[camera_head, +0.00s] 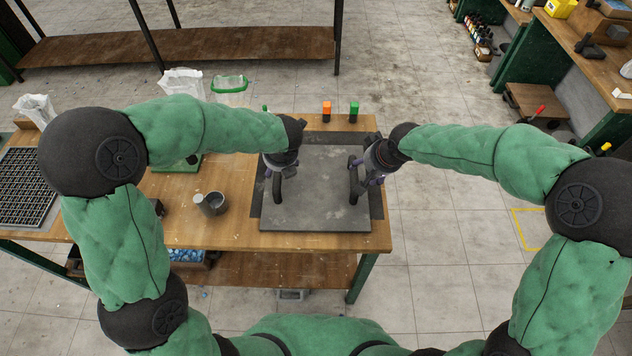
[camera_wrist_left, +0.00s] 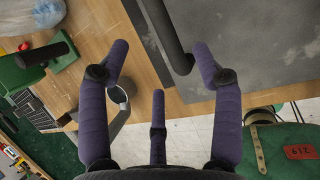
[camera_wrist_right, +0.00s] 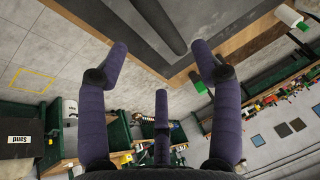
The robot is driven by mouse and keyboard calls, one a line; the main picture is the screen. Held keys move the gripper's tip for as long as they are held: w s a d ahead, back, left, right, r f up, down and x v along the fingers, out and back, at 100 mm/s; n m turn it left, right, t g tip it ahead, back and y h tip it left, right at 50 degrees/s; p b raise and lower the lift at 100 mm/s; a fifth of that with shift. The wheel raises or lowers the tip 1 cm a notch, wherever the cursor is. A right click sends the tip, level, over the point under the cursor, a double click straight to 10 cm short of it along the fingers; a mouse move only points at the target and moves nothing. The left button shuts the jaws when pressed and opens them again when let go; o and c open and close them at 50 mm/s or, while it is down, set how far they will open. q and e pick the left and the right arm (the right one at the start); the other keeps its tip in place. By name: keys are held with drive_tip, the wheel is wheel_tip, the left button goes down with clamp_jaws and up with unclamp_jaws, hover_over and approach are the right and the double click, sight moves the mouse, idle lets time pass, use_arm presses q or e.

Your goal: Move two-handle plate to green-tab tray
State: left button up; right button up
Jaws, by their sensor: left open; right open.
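The two-handle plate (camera_head: 315,208) is a flat grey slab lying near the right end of the wooden table. Its left black handle (camera_head: 277,188) and right black handle (camera_head: 353,184) stand up from it. My left gripper (camera_head: 283,170) is open at the left handle, which lies between its fingertips in the left wrist view (camera_wrist_left: 165,35). My right gripper (camera_head: 368,172) is open at the right handle, which shows ahead of its fingers in the right wrist view (camera_wrist_right: 158,25). Dark surface (camera_head: 377,207) borders the plate. A green tab (camera_head: 353,111) stands behind it; tray outlines are unclear.
An orange block (camera_head: 326,110) stands beside the green tab at the back edge. A grey cup (camera_head: 213,204) stands left of the plate. A black grid rack (camera_head: 25,185) lies at the far left. Floor is open right of the table.

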sight(357, 173)
use_arm(q)
drive_tip(key=x, duration=1.1)
drive_tip(key=shift+w, duration=0.1)
use_arm(e)
drive_tip(key=x, duration=1.1)
drive_tip(key=shift+w, duration=0.1)
use_arm(q)
drive_tip(key=shift+c, duration=0.2)
use_arm(e)
drive_tip(key=shift+c, duration=0.2)
use_arm(q)
clamp_jaws()
use_arm(e)
clamp_jaws()
use_arm(q)
drive_tip(key=shift+w+r, duration=0.1)
drive_tip(key=shift+r, duration=0.15)
use_arm(e)
drive_tip(key=shift+w+r, duration=0.15)
drive_tip(key=shift+r, duration=0.1)
